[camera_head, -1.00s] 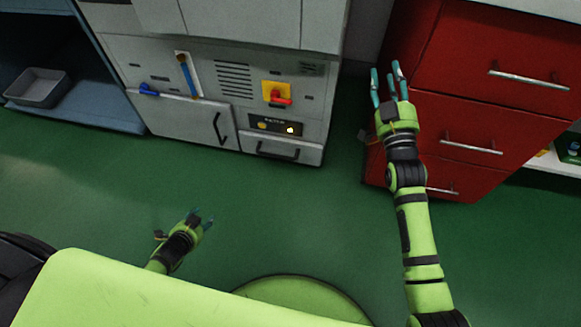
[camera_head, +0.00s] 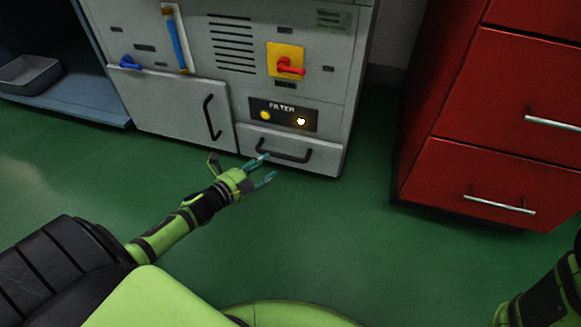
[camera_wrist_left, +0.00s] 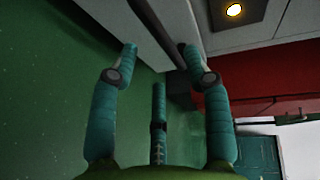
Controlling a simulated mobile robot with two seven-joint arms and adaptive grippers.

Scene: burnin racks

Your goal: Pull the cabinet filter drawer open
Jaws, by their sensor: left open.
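The filter drawer (camera_head: 326,160) is the low grey drawer at the bottom right of the grey cabinet, under the FILTER label panel (camera_head: 283,114). It looks shut. Its black bar handle (camera_head: 290,157) runs across its front. My left gripper (camera_head: 266,168) is open at the left end of the handle, in front of the drawer. In the left wrist view, the dark handle bar (camera_wrist_left: 153,22) slants across just beyond the open left gripper (camera_wrist_left: 161,58), close to the right-hand finger. I cannot tell whether they touch. My right gripper is out of view.
A cabinet door with a black handle (camera_head: 211,118) is left of the drawer. A red switch (camera_head: 290,67) sits above. A red drawer unit (camera_head: 480,175) stands to the right. Green floor (camera_head: 310,235) is clear before the drawer. A grey tray (camera_head: 30,74) is far left.

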